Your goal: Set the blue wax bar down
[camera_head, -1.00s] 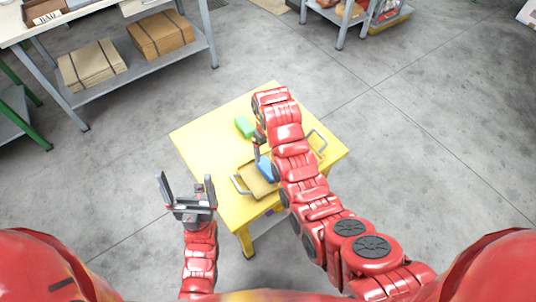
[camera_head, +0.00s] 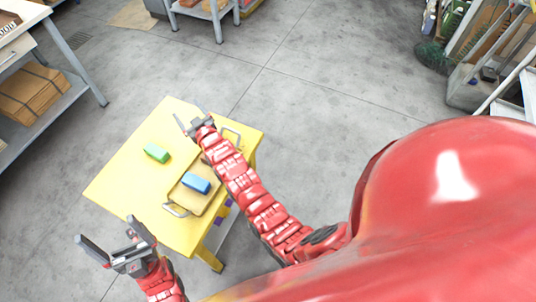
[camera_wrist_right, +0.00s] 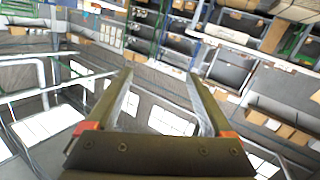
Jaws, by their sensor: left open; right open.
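The blue wax bar (camera_head: 196,184) lies on a shallow tan tray (camera_head: 181,199) with metal handles, on the yellow table (camera_head: 128,170). A green bar (camera_head: 156,153) lies on the bare tabletop beyond the tray. My right gripper (camera_head: 191,122) is open and empty at the far edge of the table, apart from the blue bar. Its two spread fingers also show in the right wrist view (camera_wrist_right: 159,78), with nothing between them. My left gripper (camera_head: 107,234) is open and empty near the table's front left corner.
My right forearm passes along the right side of the tray. The left part of the tabletop is clear. A shelf with cardboard (camera_head: 30,100) stands at the left, and a grey bin (camera_head: 472,88) at the upper right. Open concrete floor surrounds the table.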

